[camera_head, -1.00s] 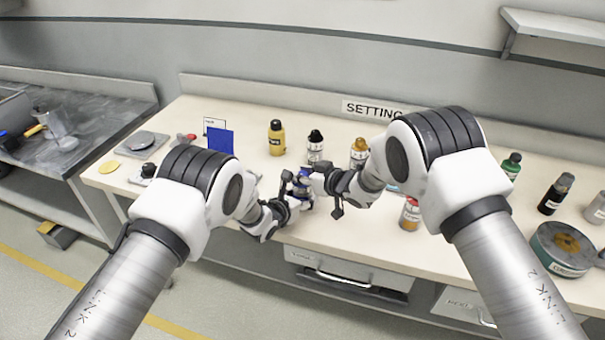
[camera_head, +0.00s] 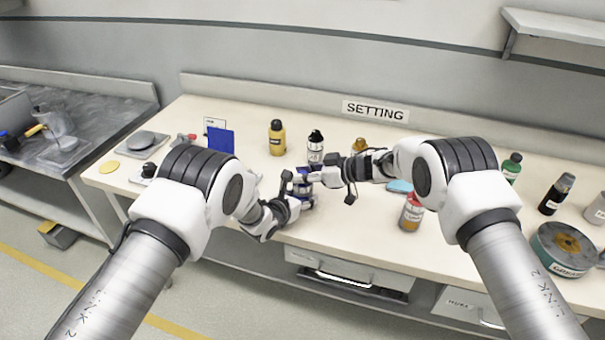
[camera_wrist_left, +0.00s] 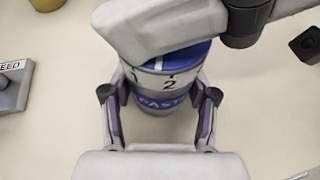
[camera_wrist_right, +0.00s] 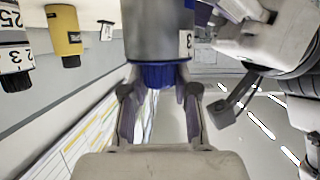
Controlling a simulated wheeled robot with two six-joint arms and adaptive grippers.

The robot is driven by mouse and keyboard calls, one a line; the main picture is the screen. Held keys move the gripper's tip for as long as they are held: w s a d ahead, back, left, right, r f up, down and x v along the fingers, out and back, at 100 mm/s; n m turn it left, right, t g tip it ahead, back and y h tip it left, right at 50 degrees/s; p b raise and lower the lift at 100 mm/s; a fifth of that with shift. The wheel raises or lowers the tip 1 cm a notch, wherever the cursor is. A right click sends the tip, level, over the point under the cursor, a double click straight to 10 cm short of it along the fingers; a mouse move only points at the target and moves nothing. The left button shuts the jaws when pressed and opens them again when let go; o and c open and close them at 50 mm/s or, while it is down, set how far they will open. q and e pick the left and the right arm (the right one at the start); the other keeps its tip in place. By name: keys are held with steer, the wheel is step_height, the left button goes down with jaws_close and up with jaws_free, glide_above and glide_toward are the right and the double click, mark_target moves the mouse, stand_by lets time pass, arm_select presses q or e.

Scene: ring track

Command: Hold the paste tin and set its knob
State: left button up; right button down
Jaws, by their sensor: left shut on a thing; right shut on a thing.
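The paste tin (camera_wrist_left: 158,101) stands upright on the bench, with a blue PASTE band and a pale ring marked 1 and 2. My left gripper (camera_head: 291,192) is shut around its side, one finger on each side in the left wrist view. The tin's blue knob (camera_wrist_left: 184,58) is on top; a white line on it lies between the 1 and the 2. My right gripper (camera_head: 313,177) is shut on the knob, which also shows between its fingers in the right wrist view (camera_wrist_right: 158,75). My right gripper covers part of the knob in the left wrist view.
A yellow bottle (camera_head: 277,140) and a black-capped bottle (camera_head: 315,148) stand behind the tin. A blue panel (camera_head: 220,141) stands to the left. An orange-labelled bottle (camera_head: 411,213) stands to the right. A SETTING sign (camera_head: 375,111) is at the back. The bench's front edge is close to the tin.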

steer(key=shift+r+n+g+y, duration=0.1)
steer(key=shift+n+g+y, duration=0.3)
steer(key=shift+n+g, duration=0.8)
steer(key=shift+g, duration=0.3)
steer(key=c, duration=0.8)
jaws_free()
steer(key=shift+c, duration=0.2)
steer(key=shift+d, duration=0.1)
steer(key=v, duration=1.1)
steer(key=shift+s+d+r, duration=0.15)
steer(key=shift+d, duration=0.2)
